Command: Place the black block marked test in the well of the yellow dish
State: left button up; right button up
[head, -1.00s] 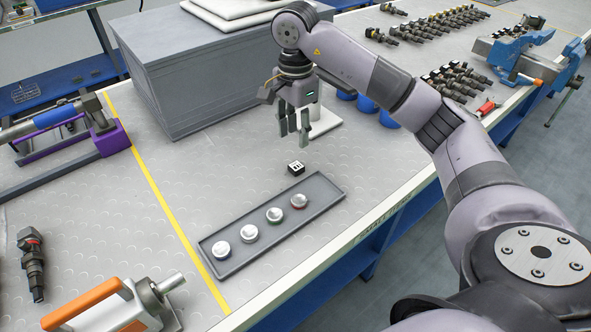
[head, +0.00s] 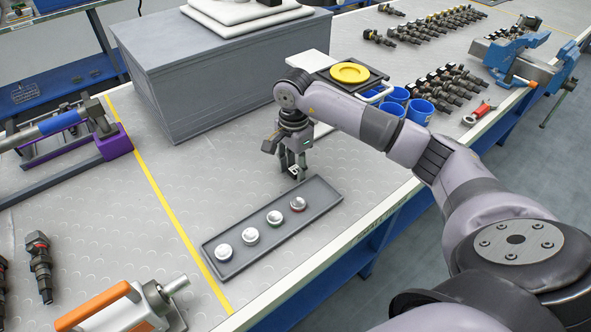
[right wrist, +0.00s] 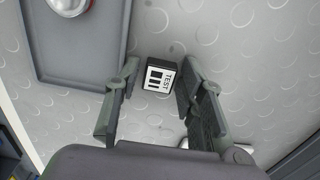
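The black block (right wrist: 158,79) has a white top face marked TEST and shows between the fingers in the right wrist view. In the head view the block (head: 295,170) is partly hidden by my right gripper (head: 294,172). My right gripper, also in the right wrist view (right wrist: 156,85), is open around the block, with a gap visible on each side. The block stands on the table just behind the grey tray. The yellow dish (head: 350,72) sits on a dark stand behind my right arm. My left gripper is not in view.
The long grey tray (head: 213,247) holds several silver round-topped pieces. A big grey box (head: 220,75) stands behind left of the gripper. Blue cups (head: 420,110) stand beside the dish stand. Injectors and a blue vise (head: 515,60) are at the back right.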

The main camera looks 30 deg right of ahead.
jog(key=shift+c, duration=0.2)
jog(key=c, duration=0.7)
jog(key=shift+r, duration=0.1)
notch_tip(320, 180, up, 12)
jog(key=b, duration=0.2)
notch_tip(320, 180, up, 8)
jog(key=p, duration=0.2)
send_over(294, 170)
jog(key=s+a+f+n, duration=0.4)
jog(key=s+n, duration=0.1)
jog(key=s+a+f+n, duration=0.5)
jog(key=n, duration=0.1)
jog(key=s+a+f+n, duration=0.4)
jog(key=s+f+n, duration=0.1)
jog(key=n, duration=0.1)
jog(key=shift+a, duration=0.15)
